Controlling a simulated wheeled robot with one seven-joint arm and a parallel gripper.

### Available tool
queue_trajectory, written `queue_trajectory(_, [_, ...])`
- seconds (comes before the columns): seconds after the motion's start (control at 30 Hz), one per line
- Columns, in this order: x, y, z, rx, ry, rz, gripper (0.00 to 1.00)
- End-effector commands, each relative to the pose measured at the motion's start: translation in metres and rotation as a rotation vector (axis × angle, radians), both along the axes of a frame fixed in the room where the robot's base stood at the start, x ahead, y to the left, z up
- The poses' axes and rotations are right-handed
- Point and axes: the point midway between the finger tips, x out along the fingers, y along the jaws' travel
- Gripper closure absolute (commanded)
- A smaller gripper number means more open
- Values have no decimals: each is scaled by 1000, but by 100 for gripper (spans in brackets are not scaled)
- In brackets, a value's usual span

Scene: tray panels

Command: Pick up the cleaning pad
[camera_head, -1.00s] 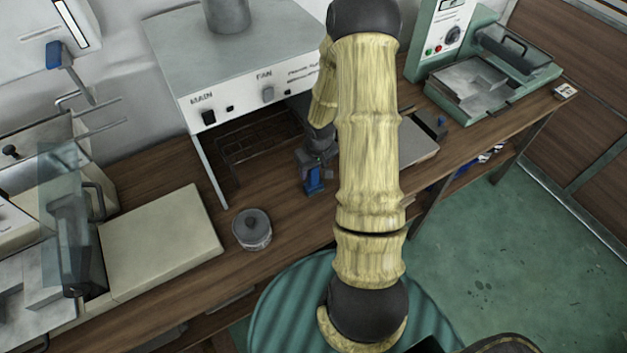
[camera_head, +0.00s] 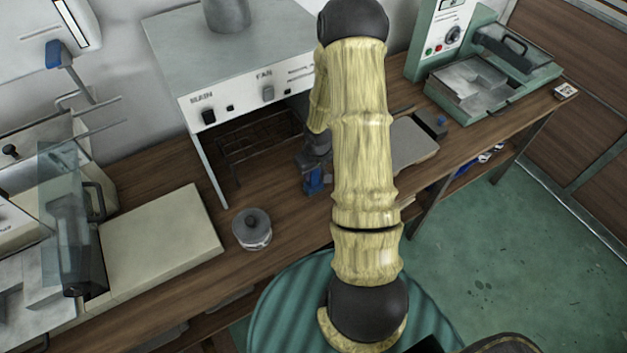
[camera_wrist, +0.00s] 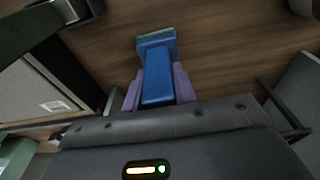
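The cleaning pad has a flat blue handle and a teal-green edged head. It shows small and blue in the head view (camera_head: 313,181), by the bench in front of the open-fronted metal unit. In the wrist view the cleaning pad (camera_wrist: 157,75) lies straight ahead, its head pointing away from me. My gripper (camera_wrist: 156,92) has one purple-grey finger against each side of the blue handle, with no clear gap, so it looks shut on it. In the head view my gripper (camera_head: 312,166) is partly hidden by my arm. I cannot tell whether the pad touches the bench.
The metal unit (camera_head: 235,60) with switches stands behind my gripper. A lidded round pot (camera_head: 252,229) stands on the wooden bench (camera_head: 285,235) to the left. A grey board (camera_head: 412,145) lies to the right, with a green machine (camera_head: 490,85) beyond. A cream panel (camera_head: 160,240) is at left.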

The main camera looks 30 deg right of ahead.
Motion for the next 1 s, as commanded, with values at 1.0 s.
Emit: queue_trajectory(1.0, [0, 0, 100, -1, -1, 1, 96])
